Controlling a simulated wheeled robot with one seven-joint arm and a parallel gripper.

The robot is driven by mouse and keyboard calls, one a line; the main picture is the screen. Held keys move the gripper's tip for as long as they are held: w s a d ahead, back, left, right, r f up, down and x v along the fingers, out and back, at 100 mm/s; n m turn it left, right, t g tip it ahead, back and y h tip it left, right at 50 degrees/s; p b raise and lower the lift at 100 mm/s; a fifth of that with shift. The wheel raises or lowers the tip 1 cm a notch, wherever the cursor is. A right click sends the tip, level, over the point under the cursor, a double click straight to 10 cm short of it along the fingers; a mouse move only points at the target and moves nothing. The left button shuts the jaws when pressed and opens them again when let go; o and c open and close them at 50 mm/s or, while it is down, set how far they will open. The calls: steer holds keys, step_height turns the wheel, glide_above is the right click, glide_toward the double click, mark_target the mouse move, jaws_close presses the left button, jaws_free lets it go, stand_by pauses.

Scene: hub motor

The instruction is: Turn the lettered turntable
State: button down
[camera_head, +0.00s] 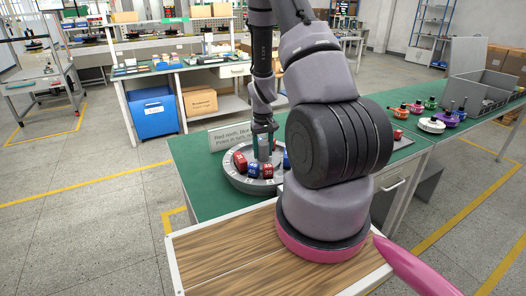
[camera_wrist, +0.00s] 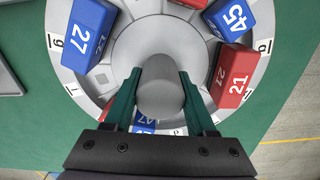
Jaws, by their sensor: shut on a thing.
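The lettered turntable (camera_head: 233,180) is a round grey tray on the green table. Letters on white tags run around its rim, which also shows in the wrist view (camera_wrist: 62,75). Red and blue numbered blocks stand on it: blue 27 (camera_wrist: 88,32), blue 45 (camera_wrist: 229,18), red 21 (camera_wrist: 234,78), and a blue 47 (camera_wrist: 144,125) mostly hidden behind my gripper. My gripper (camera_wrist: 160,92) points down at the turntable's centre. Its green fingers are shut on the grey central knob (camera_wrist: 160,95).
A sign (camera_head: 231,137) stands behind the turntable, its text partly hidden by my arm. Several coloured parts (camera_head: 431,124) and a grey bin (camera_head: 485,90) are on the table to the right. The green table (camera_head: 190,150) is clear left of the turntable.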

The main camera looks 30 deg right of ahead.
steer(key=shift+n, duration=7.8)
steer(key=shift+c, duration=1)
jaws_free()
step_height(320, 180, up, 11)
steer(key=shift+f, duration=0.1)
